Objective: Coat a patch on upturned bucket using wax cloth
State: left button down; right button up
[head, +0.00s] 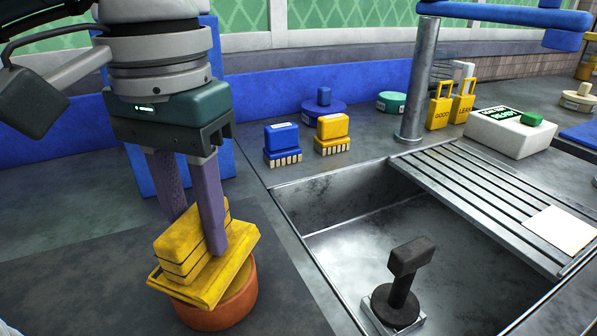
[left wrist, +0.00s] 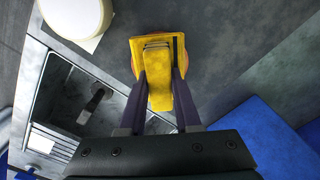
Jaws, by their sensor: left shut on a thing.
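The wax cloth (head: 180,255) is yellow, with a blocky folded upper part with dark bands and a wider flat part beneath. It also shows in the left wrist view (left wrist: 159,92). My left gripper (head: 193,240) points down with its two purple fingers shut on the blocky part. The flat part lies tilted over the top of the upturned bucket (head: 232,305), an orange-brown round shape at the lower left of the head view. The cloth hides most of the bucket's top, so I cannot see the patch or the full contact. My right gripper is not in view.
A metal sink (head: 345,190) lies right of the bucket, with a dark-handled tool (head: 400,285) inside and a ribbed drainboard (head: 480,195). Blue (head: 282,142) and yellow (head: 332,133) brushes stand behind it, near a metal post (head: 418,85). A blue panel stands behind my left arm.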

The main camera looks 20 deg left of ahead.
aim_at(195, 214)
pick_arm(q)
jog(key=shift+r+p, duration=1.4)
jog(key=shift+r, duration=1.5)
jog(key=shift+r, duration=0.1)
